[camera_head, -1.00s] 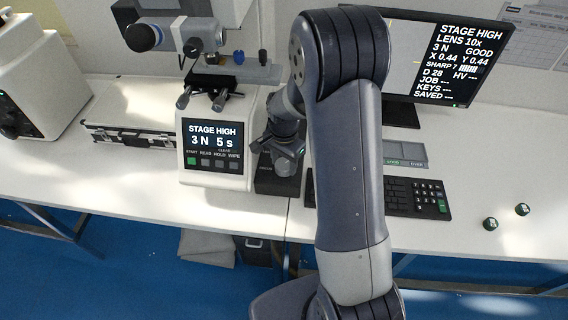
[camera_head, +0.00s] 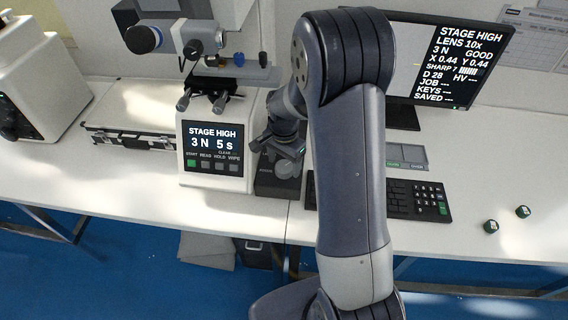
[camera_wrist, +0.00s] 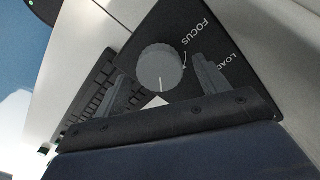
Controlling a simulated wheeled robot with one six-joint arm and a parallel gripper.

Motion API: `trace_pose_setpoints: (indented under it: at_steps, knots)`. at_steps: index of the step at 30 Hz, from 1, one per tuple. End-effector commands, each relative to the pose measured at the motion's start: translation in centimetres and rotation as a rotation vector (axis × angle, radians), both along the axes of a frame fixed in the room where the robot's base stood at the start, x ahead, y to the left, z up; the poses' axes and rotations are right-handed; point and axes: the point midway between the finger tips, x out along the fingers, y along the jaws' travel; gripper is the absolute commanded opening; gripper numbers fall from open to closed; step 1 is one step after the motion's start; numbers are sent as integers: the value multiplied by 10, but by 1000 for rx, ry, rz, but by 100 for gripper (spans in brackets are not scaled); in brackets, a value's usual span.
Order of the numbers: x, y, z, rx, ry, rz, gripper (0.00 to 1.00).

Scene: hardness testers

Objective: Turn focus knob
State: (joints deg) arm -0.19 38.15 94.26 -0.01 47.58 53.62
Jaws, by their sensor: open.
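My gripper (camera_wrist: 165,85) is open, with one finger on each side of the knob and a gap visible on both sides. Whether the fingertips reach down level with the knob is hard to tell.
The hardness tester (camera_head: 212,140), its screen showing STAGE HIGH, stands left of the control box. A keyboard (camera_head: 415,200) lies to the right. A flat case (camera_head: 130,115) lies left.

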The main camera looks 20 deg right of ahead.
Motion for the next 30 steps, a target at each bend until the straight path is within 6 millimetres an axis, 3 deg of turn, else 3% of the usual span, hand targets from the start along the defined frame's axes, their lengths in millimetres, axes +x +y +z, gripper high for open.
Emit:
trace_pose_setpoints:
  at_steps: [9,15,30]
  knots:
    - [1,0,61,0,-7,0,70]
    - [0,0,89,0,-3,0,70]
    - [0,0,97,0,0,0,70]
